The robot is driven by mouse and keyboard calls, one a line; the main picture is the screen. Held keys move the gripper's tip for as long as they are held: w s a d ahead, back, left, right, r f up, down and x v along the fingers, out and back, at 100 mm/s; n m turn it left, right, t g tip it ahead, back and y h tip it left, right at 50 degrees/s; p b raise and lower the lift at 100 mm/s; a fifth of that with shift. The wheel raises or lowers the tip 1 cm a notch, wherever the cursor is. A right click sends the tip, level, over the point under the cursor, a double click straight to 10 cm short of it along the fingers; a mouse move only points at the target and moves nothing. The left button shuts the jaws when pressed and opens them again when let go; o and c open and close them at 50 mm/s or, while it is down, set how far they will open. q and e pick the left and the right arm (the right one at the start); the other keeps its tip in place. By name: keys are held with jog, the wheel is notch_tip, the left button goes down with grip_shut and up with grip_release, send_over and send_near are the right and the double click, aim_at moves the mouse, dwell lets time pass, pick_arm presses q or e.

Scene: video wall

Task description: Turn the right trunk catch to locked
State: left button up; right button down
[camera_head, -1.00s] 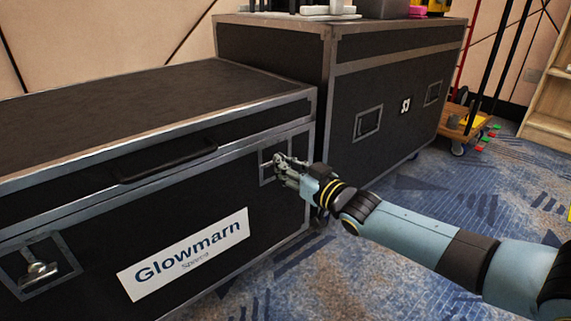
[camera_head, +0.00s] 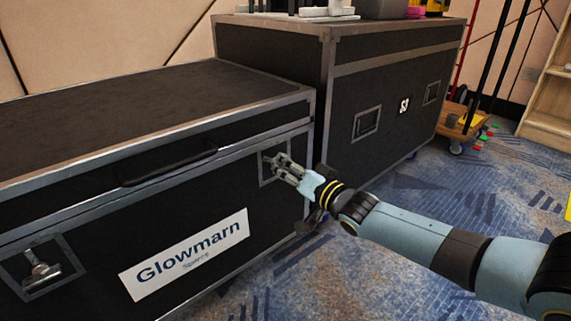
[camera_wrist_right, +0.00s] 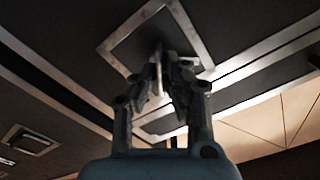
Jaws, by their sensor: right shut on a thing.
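The black trunk (camera_head: 75,220) with metal edging and a "Glowmarn" label fills the left of the head view. Its right trunk catch sits in a recessed metal frame (camera_head: 264,176) near the right end of the front. My right gripper (camera_head: 279,163) is at this catch, with its fingers shut on the catch handle. In the right wrist view, the gripper (camera_wrist_right: 170,75) covers most of the catch (camera_wrist_right: 158,84), and only a slim pale part shows between the fingers. The turn angle is hard to tell. My left gripper is not in view.
The left catch (camera_head: 42,270) and a black handle (camera_head: 170,168) are on the trunk's front. A taller black case (camera_head: 390,100) stands behind to the right. A wooden dolly (camera_head: 455,128) stands beyond it. Blue carpet (camera_head: 420,195) in front is clear.

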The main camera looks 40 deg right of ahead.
jog(key=m, duration=0.3)
jog(key=m+p, duration=0.1)
jog(key=m, duration=0.1)
jog(key=shift+w+d+r+m, duration=0.15)
jog(key=shift+w+r+m, duration=0.1)
jog(key=shift+w+m, duration=0.05)
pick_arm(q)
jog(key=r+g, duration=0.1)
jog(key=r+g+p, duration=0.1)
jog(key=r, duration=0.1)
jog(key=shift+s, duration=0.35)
pick_arm(e)
jog(key=m, duration=0.5)
jog(key=shift+d+f, duration=0.1)
jog(key=shift+f, duration=0.05)
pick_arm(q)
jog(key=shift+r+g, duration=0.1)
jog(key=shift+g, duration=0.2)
pick_arm(e)
jog(key=shift+m, duration=0.3)
jog(key=c, duration=1.5)
grip_release()
jog(key=shift+f, duration=0.15)
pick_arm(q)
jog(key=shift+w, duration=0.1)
pick_arm(e)
jog(key=shift+o, duration=0.2)
jog(key=shift+f, duration=0.1)
